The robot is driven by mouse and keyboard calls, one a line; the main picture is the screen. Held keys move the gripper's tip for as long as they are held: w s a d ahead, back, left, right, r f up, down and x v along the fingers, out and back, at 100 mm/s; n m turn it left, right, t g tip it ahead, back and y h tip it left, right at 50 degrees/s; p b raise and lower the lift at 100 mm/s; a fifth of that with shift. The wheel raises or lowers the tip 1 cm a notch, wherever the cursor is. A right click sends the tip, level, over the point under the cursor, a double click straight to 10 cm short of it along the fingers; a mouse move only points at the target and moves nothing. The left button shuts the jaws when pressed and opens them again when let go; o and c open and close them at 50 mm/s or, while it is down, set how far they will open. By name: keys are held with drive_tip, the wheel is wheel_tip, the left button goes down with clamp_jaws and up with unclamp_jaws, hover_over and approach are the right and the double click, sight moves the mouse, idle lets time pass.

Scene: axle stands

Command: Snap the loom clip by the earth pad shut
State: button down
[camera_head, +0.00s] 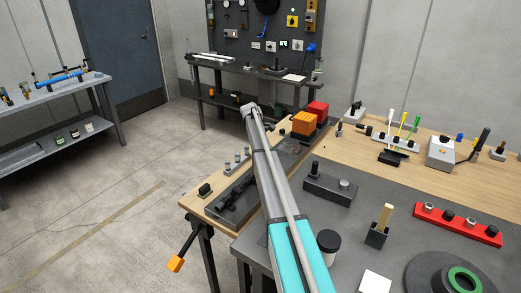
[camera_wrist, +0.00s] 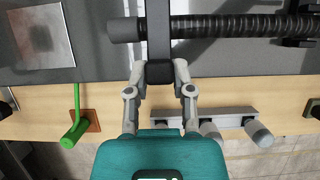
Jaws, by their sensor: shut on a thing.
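The loom clip shows in the wrist view as a dark grey bar (camera_wrist: 158,28) crossing the loom, with a black block (camera_wrist: 160,72) at its near end. My gripper (camera_wrist: 160,75) is shut on this black end, one finger on each side. The black ribbed loom (camera_wrist: 240,27) runs left to right, ending in a smooth dark piece (camera_wrist: 124,30) left of the bar. The earth pad looks to be the bare metal square (camera_wrist: 40,37) to the left. Whether the clip is latched, I cannot tell. In the head view my arm hides the gripper and clip.
A grey rail with several round pegs (camera_wrist: 206,126) lies right of my gripper in the wrist view. A green-handled tool (camera_wrist: 74,132) is at left. Orange (camera_head: 301,124) and red (camera_head: 318,110) boxes stand near the board's far end.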

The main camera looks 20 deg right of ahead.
drive_tip(key=shift+w+f+g+b, duration=0.3)
drive_tip(key=shift+f+b, duration=0.15)
drive_tip(key=shift+b, duration=0.1)
drive_tip(key=shift+f+h, duration=0.1)
drive_tip(key=shift+h, duration=0.2)
drive_tip(key=shift+g+b, duration=0.3)
drive_tip(key=shift+b, duration=0.05)
drive_tip(key=shift+c, duration=2.4)
unclamp_jaws()
drive_tip(key=shift+w+a, duration=0.1)
drive_tip(key=shift+s, duration=0.2)
